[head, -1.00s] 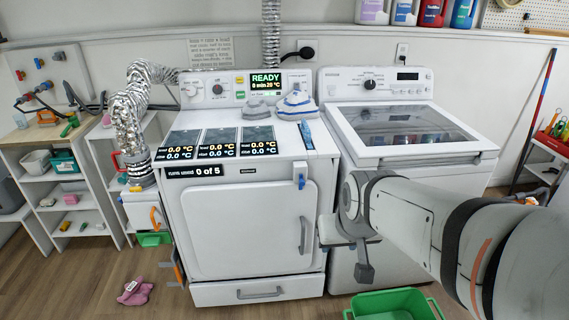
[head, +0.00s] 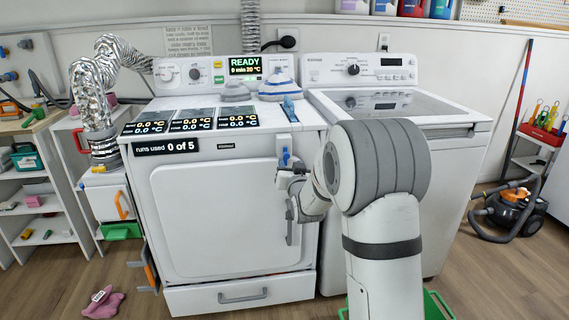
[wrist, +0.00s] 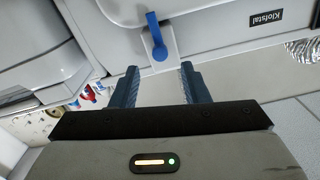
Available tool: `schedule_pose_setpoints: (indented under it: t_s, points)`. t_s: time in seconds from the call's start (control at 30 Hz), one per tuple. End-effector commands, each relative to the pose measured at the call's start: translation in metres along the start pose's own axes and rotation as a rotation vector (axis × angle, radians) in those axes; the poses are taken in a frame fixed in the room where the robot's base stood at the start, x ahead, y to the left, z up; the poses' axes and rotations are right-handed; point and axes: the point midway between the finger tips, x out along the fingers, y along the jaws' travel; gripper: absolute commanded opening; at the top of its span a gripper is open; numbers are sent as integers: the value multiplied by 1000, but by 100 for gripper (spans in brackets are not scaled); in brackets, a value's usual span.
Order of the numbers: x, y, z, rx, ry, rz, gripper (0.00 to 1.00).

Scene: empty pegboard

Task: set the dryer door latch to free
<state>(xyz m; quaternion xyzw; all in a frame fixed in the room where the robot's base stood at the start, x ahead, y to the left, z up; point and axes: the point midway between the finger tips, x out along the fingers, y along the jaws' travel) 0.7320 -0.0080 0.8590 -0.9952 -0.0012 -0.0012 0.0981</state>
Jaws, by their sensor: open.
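The dryer (head: 240,290) is the white machine on the left, and its door (head: 215,220) looks closed. The blue door latch (head: 285,157) sits at the door's upper right corner. In the wrist view the latch (wrist: 157,40) is a blue lever with a rounded end on a pale plate. My gripper (head: 288,178) is just below the latch in the head view, partly hidden by my arm. In the wrist view my gripper (wrist: 160,82) is open and empty, its two dark fingers spread with the latch beyond the gap between them, apart from both.
The grey door handle (head: 290,228) is close to my arm and partly covered. A washer (head: 455,170) stands right of the dryer. A green basket (head: 436,305) is on the floor behind my arm. A pink cloth (head: 102,304) lies on the floor at left.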

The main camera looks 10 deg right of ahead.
Motion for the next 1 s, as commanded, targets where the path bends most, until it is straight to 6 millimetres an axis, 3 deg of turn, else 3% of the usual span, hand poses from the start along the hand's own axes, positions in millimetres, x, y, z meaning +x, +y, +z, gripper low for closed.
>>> schedule_pose_setpoints:
  t_s: [0.2, 0.4, 0.73, 1.0]
  points:
    - [36, 0, 1, 0, -1, 0, 41]
    - [57, 0, 0, 1, -1, 0, 41]
    - [61, 1, -1, 1, -2, 0, 41]
    - [61, 1, -1, 0, -2, 1, 20]
